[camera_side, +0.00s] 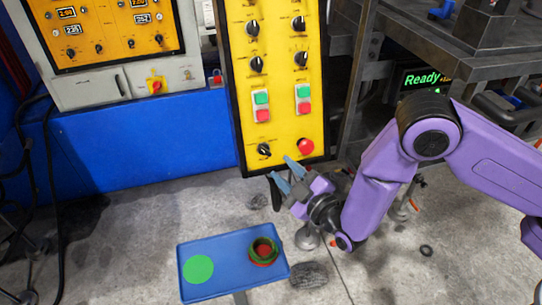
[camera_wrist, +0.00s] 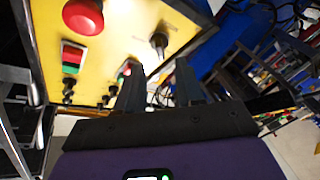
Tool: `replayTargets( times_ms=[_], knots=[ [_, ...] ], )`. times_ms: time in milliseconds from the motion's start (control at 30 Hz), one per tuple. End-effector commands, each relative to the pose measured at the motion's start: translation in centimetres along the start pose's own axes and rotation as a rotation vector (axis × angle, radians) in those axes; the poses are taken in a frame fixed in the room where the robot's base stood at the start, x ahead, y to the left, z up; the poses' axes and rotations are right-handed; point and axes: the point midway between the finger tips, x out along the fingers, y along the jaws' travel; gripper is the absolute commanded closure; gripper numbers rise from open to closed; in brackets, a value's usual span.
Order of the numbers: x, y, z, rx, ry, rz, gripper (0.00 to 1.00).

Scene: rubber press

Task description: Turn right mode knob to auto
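The yellow control panel (camera_side: 279,128) stands upright and carries black knobs with labels too small to read. Its right column has an upper knob (camera_side: 298,22) and a lower knob (camera_side: 301,59); I cannot tell which is the right mode knob. A left-column upper knob (camera_side: 252,27), a lower one (camera_side: 256,64) and a bottom-left knob (camera_side: 264,150) also show. My gripper (camera_side: 280,166) is open and empty, near the panel's bottom edge, below the bottom-left knob. In the wrist view the fingers (camera_wrist: 160,68) are apart, with that bottom knob (camera_wrist: 158,42) beyond them.
A red mushroom button (camera_side: 305,146) sits at the panel's bottom right. Green-and-red button pairs (camera_side: 261,105) (camera_side: 303,98) are above. A blue tray (camera_side: 222,244) with a green disc and ring-shaped parts is below my gripper. A grey cabinet (camera_side: 90,92) stands left.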

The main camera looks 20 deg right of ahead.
Motion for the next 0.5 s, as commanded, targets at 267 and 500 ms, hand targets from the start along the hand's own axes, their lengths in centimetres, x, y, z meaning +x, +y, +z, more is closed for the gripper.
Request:
replayTargets(
  times_ms=[267,500],
  knots=[
    [4.4,0.0,0.1,0.001,-0.001,0.002,0.63],
    [6.0,0.0,0.1,-0.001,-0.002,0.001,0.63]
  ],
)
